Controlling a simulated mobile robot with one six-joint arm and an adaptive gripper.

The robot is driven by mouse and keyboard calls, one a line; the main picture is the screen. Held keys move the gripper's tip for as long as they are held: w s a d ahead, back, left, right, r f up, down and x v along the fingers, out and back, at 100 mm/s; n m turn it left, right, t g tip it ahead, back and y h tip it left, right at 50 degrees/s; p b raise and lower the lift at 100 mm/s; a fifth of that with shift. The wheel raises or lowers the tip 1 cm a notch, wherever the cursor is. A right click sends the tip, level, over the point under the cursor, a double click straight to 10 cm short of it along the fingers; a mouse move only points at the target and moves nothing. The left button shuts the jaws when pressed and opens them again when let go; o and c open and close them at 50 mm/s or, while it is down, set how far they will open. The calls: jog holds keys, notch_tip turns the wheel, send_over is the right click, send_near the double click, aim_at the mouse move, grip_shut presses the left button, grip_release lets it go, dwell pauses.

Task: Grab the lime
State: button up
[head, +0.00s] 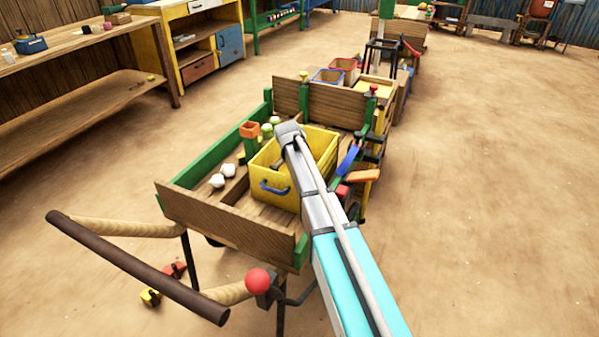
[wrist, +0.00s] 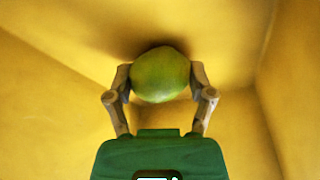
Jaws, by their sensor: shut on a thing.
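The lime (wrist: 160,76) is round and yellow-green, and in the wrist view it sits between the two fingers of my gripper (wrist: 160,80). The fingers touch it on its left and right sides, so the gripper is shut on it. Around it are the plain yellow walls of the yellow crate (head: 318,143). In the head view the crate stands on the wooden cart, and my arm reaches over it. The lime and my fingertips are hidden there. I cannot tell whether the lime touches the crate's floor.
The wooden cart (head: 215,213) has low side boards. A red ball-topped lever (head: 258,280) and a dark handlebar (head: 135,266) stick out in front. Sandy floor lies open on the right.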

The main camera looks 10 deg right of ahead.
jog(key=shift+r+p, duration=4.8)
jog(key=shift+r, duration=0.1)
